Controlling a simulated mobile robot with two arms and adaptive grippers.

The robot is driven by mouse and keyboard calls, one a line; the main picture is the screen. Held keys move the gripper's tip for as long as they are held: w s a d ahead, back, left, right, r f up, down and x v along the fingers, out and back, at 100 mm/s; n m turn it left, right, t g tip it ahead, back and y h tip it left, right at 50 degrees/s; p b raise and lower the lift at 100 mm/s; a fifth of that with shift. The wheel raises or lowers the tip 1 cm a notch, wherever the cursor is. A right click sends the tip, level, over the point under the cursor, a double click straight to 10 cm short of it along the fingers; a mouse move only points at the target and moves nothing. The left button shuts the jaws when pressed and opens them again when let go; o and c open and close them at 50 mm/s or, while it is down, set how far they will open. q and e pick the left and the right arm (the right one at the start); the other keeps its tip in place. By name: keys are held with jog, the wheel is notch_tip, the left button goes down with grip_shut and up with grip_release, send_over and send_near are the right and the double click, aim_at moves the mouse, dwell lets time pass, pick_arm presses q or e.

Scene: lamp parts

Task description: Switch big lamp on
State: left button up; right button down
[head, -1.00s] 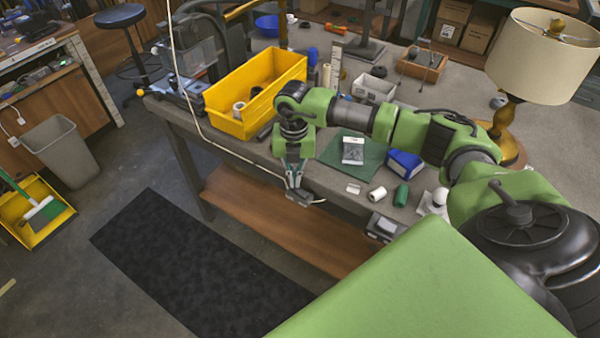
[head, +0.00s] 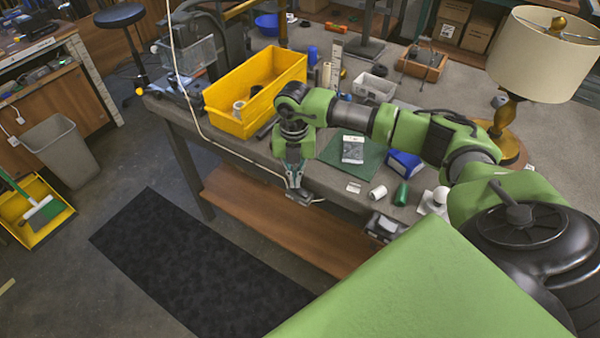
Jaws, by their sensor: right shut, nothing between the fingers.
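The big lamp (head: 545,58) with a cream shade and a brass-coloured stem stands on the bench at the far right. A pale cord (head: 212,139) hangs from above at the left and runs along the bench front to a small grey box (head: 303,197), which looks like a cord switch. My right gripper (head: 293,183) points down at the bench's front edge, shut and empty. Its fingertips are just above or at the grey box; I cannot tell whether they touch. My left gripper is not in view.
A yellow bin (head: 239,122) stands left of my right wrist. A green mat (head: 371,163), a blue box (head: 404,163), a green roll (head: 401,194) and a white roll (head: 378,193) lie right of the gripper. A dark floor mat (head: 190,262) lies in front.

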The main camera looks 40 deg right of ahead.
jog(key=shift+f+b, duration=0.55)
jog(key=shift+f, duration=0.3)
jog(key=shift+r, duration=0.1)
jog(key=shift+r+p, duration=2.55)
jog(key=shift+r, duration=0.95)
